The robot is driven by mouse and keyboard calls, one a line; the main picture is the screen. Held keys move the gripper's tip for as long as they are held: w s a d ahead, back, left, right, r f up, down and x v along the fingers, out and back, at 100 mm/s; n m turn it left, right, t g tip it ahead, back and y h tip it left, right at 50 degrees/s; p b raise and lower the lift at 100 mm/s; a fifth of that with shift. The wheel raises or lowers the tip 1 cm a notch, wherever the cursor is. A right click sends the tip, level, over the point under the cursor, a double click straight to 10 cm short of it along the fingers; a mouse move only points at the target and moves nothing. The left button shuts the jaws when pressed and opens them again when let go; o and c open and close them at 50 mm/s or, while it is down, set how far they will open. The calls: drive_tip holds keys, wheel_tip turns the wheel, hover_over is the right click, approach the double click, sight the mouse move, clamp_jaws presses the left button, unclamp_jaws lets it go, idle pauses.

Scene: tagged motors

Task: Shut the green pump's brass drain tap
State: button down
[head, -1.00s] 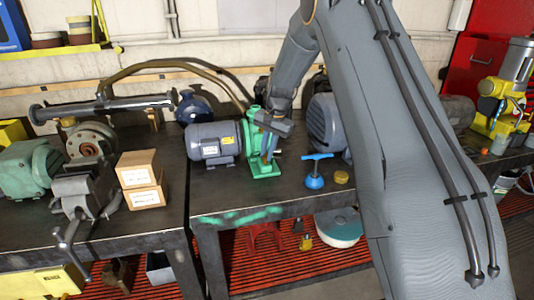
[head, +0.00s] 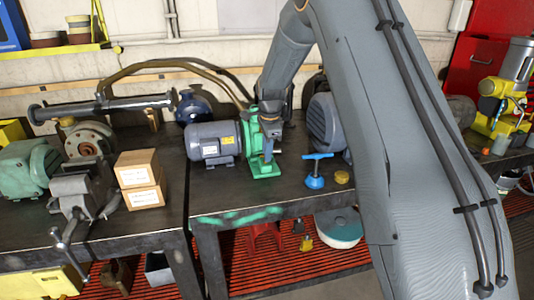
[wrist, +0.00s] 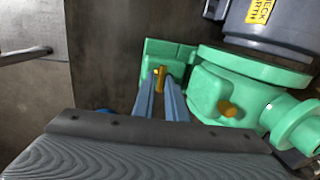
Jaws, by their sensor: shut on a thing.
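The green pump (head: 250,130) stands on the dark bench, joined to a grey motor (head: 212,143) on its left. In the wrist view the pump's green body (wrist: 255,70) fills the right side. My gripper (wrist: 161,84) points at the pump's foot, and its two fingers are close together on the brass drain tap (wrist: 160,73), whose tip shows between them. A second brass piece (wrist: 228,109) sticks out of the pump body to the right of the fingers. In the head view my gripper (head: 270,138) is in front of the pump and hides the tap.
The bench front before the pump is clear.

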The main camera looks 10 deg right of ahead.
sight(267, 166)
drive_tip(key=shift+w+a+r+m, duration=0.1)
drive_tip(key=shift+w+m, duration=0.05)
drive_tip(key=shift+m, duration=0.25)
drive_tip(key=c, duration=1.8)
unclamp_jaws()
drive_tip(key=shift+s+r+b, duration=0.3)
drive_tip(key=shift+r+b, duration=0.15)
drive_tip(key=shift+r, duration=0.8)
drive_tip(key=shift+s+r+b, duration=0.25)
drive_tip(key=shift+r+b, duration=0.15)
drive_tip(key=shift+r, duration=0.9)
drive_tip(key=shift+s+r+b, duration=0.3)
drive_tip(key=shift+r+b, duration=0.15)
drive_tip(key=shift+r, duration=0.8)
